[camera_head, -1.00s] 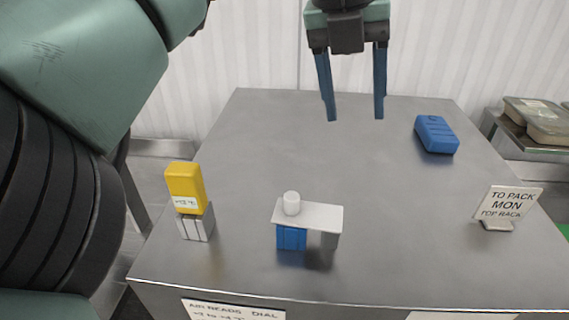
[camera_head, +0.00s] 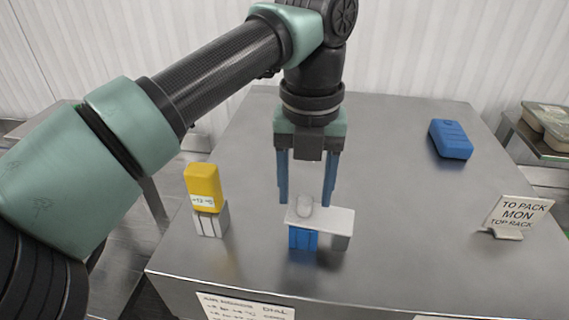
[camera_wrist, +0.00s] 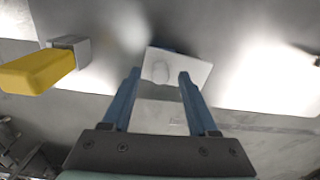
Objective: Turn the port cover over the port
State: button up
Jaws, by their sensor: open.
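The port cover (camera_head: 335,217) is a flat white plate with a round knob (camera_head: 305,206) near its left end. It lies over a blue block (camera_head: 303,238), and a grey support stands under its right end. The port itself cannot be made out under the plate. My gripper (camera_head: 304,202) is open, pointing down just above and behind the cover, its blue fingers to either side of the knob in the picture. In the wrist view the cover (camera_wrist: 197,72) and knob (camera_wrist: 160,72) show beyond and between the fingertips. I cannot tell whether a finger touches the cover.
A yellow device (camera_head: 203,187) stands in a grey holder (camera_head: 212,222) left of the cover. A blue case (camera_head: 451,139) lies at the back right. The table's middle (camera_head: 390,180) is clear.

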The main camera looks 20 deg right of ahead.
jog(key=shift+f, duration=0.65)
grip_shut()
dwell(1.0)
